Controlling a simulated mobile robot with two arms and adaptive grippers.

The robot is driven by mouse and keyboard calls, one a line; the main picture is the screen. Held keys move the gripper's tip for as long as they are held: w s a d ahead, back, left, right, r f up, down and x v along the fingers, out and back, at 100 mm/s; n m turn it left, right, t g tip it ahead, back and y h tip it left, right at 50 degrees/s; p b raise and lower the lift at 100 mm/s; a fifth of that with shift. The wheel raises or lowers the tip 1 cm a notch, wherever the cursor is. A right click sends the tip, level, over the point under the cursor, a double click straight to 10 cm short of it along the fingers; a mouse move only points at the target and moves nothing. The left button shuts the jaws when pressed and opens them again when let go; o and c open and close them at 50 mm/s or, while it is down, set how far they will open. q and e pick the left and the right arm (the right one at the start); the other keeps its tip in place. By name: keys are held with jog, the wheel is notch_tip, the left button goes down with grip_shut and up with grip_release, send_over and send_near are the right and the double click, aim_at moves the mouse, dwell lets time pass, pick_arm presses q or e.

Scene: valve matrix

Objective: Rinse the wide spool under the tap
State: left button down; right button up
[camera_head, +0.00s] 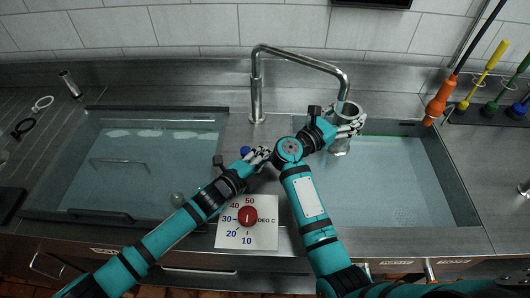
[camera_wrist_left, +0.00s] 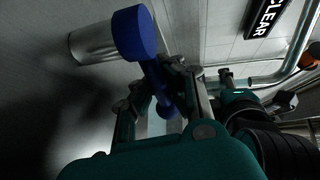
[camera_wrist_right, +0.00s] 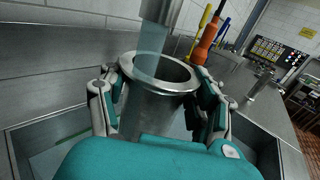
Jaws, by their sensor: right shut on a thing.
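The wide spool (camera_head: 348,107) is a grey metal cylinder with a flanged, open top. My right gripper (camera_head: 349,124) is shut around it and holds it upright over the right basin. In the right wrist view the spool (camera_wrist_right: 160,105) sits between both fingers, directly below the tap spout (camera_wrist_right: 160,12). A bluish stream of water (camera_wrist_right: 150,50) runs from the spout into its open top. The tap (camera_head: 300,56) arches from behind the basins. My left gripper (camera_head: 262,156) is at a blue-ended lever (camera_wrist_left: 134,33); its fingers stand apart on either side of the lever's stem.
Water-filled basins lie left (camera_head: 130,165) and right (camera_head: 405,185). A red temperature dial (camera_head: 248,215) on a white plate is in front between them. An orange-handled tool (camera_head: 437,103) and several brushes stand at the back right. Two rings (camera_head: 42,103) and a metal cylinder (camera_head: 70,84) are at the left.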

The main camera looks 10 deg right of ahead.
pick_arm(q)
jog(key=shift+s+f+m+g+h, duration=0.1)
jog(key=shift+s+m+g+h, duration=0.25)
jog(key=shift+g, duration=0.25)
jog(key=c, duration=1.3)
grip_release()
jog(key=shift+c, duration=0.2)
jog(key=shift+s+a, duration=0.1)
jog(key=shift+a, duration=0.15)
jog(key=v, duration=1.1)
jog(key=shift+s+a, duration=0.1)
jog(key=shift+s, duration=0.15)
